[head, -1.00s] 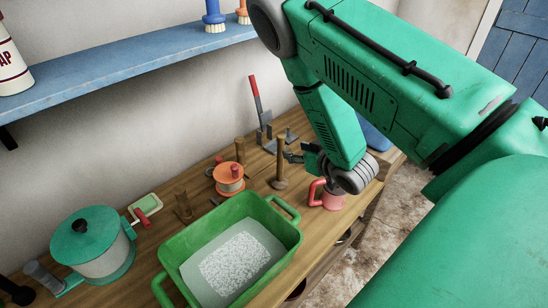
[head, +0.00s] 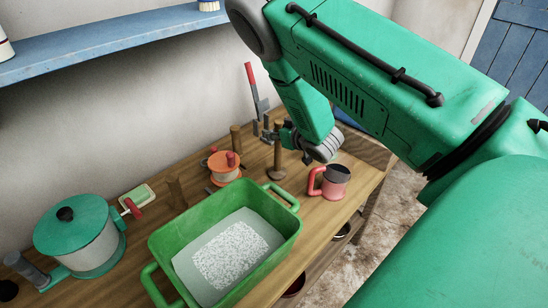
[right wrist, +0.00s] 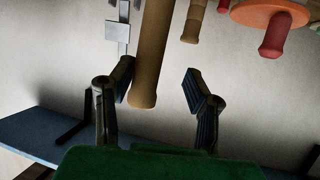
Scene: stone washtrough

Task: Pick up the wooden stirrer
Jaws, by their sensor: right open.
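The wooden stirrer, an upright brown rod with a wider foot (head: 277,165), stands on the bench behind the green tub. My right gripper (head: 287,140) is open at the rod's upper part. In the right wrist view the rod (right wrist: 150,50) comes down between the spread fingers of the gripper (right wrist: 160,88), its rounded end nearer the left finger. A gap shows on the right finger's side. I cannot tell whether the left finger touches it. My left gripper is not in view.
The green tub (head: 160,242) holds pale granular material. A pink mug (head: 336,182) stands right of the stirrer. An orange spool (head: 225,167) and more wooden posts (head: 176,190) stand left. A lidded pot (head: 95,245) is far left. A blue shelf (head: 110,48) runs along the wall.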

